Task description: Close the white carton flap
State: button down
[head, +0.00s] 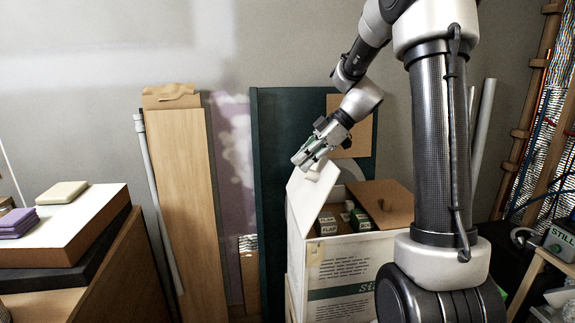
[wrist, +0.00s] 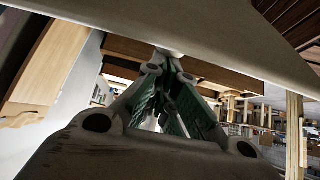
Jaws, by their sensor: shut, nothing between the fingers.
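The white carton (head: 340,262) stands open on the right side of the head view, with printed text on its front. Its white flap (head: 309,197) stands up at the carton's left side, tilted. A brown flap (head: 388,203) shows at the right of the opening. My gripper (head: 302,162) is shut and empty at the white flap's upper edge; I cannot tell whether it touches. In the wrist view, the shut fingers (wrist: 170,58) point toward a pale panel (wrist: 215,38) that crosses the top, probably the white flap.
Small labelled boxes (head: 327,224) sit inside the carton. A dark green panel (head: 268,150) and a wooden board (head: 183,175) lean on the wall behind. At left, a table (head: 75,235) holds purple sponge-like blocks (head: 13,222) and a cream block (head: 62,193).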

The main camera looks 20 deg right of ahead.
jog(key=s+d+f+y, duration=0.3)
jog(key=d+f, duration=0.9)
jog(key=d, duration=0.4)
jog(key=shift+s+d+t+y, duration=0.15)
jog(key=shift+d+t+y, duration=0.05)
jog(key=shift+t+y, duration=0.25)
